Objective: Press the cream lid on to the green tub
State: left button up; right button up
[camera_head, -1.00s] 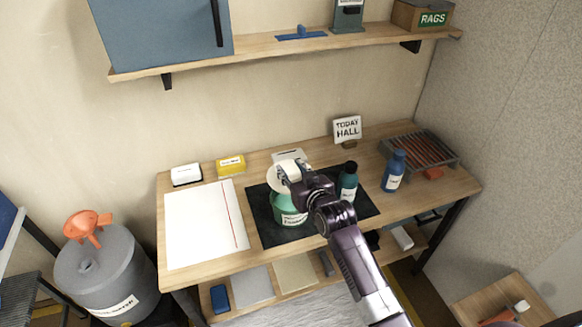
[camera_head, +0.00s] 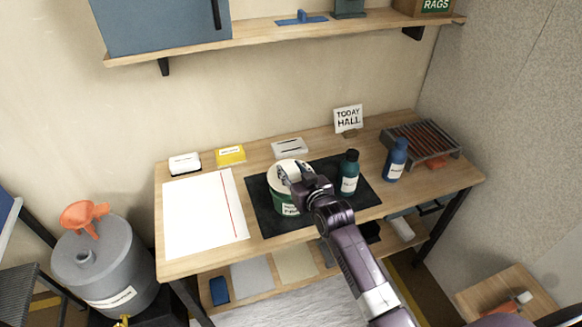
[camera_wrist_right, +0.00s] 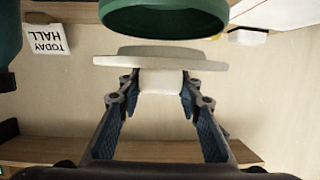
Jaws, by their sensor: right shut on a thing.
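The green tub (camera_head: 284,205) stands on the dark mat (camera_head: 258,213), with a white label on its front. My right gripper (camera_head: 296,178) is shut on the pale knob (camera_wrist_right: 161,82) of the cream lid (camera_head: 276,174). In the head view the lid lies over the tub's mouth and hides most of it. In the right wrist view, which is upside down, the lid (camera_wrist_right: 160,58) is level, and a narrow gap shows between it and the tub's rim (camera_wrist_right: 163,27). My left gripper is not in view.
A dark green bottle (camera_head: 348,175) stands close to the right of my right gripper. A blue bottle (camera_head: 396,160) and a wire rack (camera_head: 425,143) are further right. A white sheet (camera_head: 200,215) lies left of the mat. A small sign (camera_head: 348,120) stands behind.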

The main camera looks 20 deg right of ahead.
aim_at(293, 181)
jog(key=shift+f, duration=0.6)
jog(key=shift+r+p, duration=0.1)
jog(key=shift+p, duration=0.5)
dwell(1.3)
jog(key=shift+f+b, duration=0.85)
jog(key=shift+f, duration=0.35)
jog(key=o, duration=1.2)
jog(key=shift+s, duration=0.15)
jog(key=v, duration=1.2)
